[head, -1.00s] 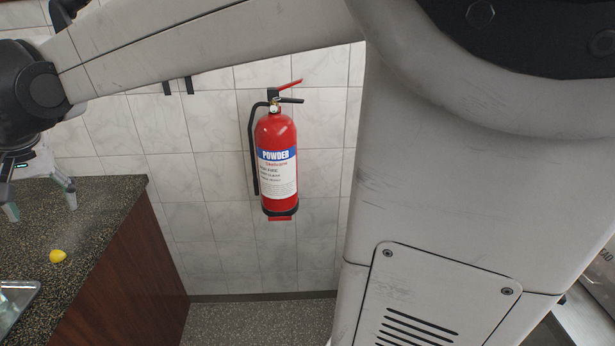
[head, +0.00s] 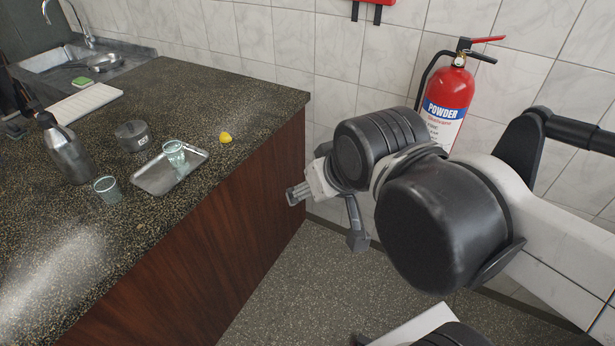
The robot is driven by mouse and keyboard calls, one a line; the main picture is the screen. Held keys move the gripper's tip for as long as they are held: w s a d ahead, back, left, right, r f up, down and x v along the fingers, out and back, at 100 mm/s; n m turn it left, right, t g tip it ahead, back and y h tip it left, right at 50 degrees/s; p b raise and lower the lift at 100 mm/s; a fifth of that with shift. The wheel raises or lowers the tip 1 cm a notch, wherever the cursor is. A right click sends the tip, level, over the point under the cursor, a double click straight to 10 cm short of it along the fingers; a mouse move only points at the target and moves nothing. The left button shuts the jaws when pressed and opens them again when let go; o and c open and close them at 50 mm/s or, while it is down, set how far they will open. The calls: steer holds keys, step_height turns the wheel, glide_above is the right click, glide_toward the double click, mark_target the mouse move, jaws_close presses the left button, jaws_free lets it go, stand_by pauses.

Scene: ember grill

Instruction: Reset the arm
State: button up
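My arm reaches in from the right in the head view, with dark joints and pale links. My gripper (head: 327,217) hangs in the air off the right end of the counter. Its two grey fingers are spread apart, with nothing visible between them. My wrist joint partly hides the gripper's body.
The dark speckled counter (head: 60,265) fills the left. It holds a metal tray (head: 152,178) with a glass (head: 175,155), another glass (head: 107,188), a steel bottle (head: 66,150), a tin (head: 132,135) and a lemon piece (head: 225,137). A red extinguisher (head: 447,100) hangs behind my arm.

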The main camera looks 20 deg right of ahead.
steer(key=shift+f, duration=0.15)
step_height(320, 180, down, 6)
steer(key=b, duration=0.5)
steer(key=shift+r+b, duration=0.25)
steer(key=shift+b, duration=0.1)
